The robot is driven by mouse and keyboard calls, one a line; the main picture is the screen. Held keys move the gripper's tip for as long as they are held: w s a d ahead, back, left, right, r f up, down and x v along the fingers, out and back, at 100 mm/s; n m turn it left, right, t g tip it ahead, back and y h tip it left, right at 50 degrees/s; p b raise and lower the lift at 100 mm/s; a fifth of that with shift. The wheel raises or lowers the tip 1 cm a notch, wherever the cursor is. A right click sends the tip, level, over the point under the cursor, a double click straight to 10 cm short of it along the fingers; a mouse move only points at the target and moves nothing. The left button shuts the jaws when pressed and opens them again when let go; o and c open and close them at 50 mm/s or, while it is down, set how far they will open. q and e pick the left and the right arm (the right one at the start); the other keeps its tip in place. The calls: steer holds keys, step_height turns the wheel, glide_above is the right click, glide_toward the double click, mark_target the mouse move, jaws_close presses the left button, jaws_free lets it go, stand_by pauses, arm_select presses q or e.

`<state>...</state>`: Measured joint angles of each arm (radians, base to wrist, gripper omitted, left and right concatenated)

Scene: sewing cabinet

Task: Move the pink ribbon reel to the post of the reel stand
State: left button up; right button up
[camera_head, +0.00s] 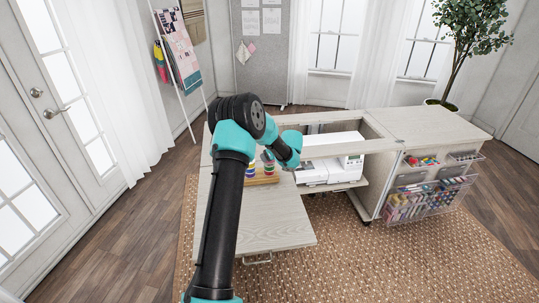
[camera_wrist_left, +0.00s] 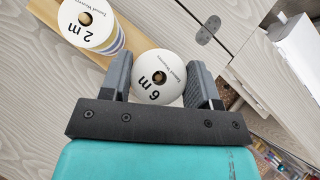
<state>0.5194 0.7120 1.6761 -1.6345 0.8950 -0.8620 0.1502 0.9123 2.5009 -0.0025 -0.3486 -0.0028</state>
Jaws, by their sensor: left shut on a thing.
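My left gripper (camera_wrist_left: 160,68) is shut on a ribbon reel (camera_wrist_left: 160,78) with a white face marked "6 m" and a dark centre hole. Only a faint pinkish tint shows at its lower edge. Another reel (camera_wrist_left: 88,22), marked "2 m", stands beside it on the light wooden reel stand (camera_wrist_left: 43,10). In the head view the stand (camera_head: 263,181) lies on the cabinet's lowered leaf, with colourful reels (camera_head: 252,170) at it. My left arm partly hides the stand, and whether the held reel touches it cannot be told. My right gripper is out of view.
The pale wooden leaf (camera_head: 270,225) is clear in front of the stand. A white sewing machine (camera_head: 325,165) sits in the cabinet opening to the right. Clear bins of supplies (camera_head: 430,195) hang on the cabinet's open door. A metal hinge (camera_wrist_left: 207,30) shows near the gripper.

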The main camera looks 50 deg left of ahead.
arm_select(q)
steer(key=shift+f, duration=0.15)
steer(key=o, duration=1)
steer(key=v, duration=1.7)
steer(key=shift+d, duration=0.2)
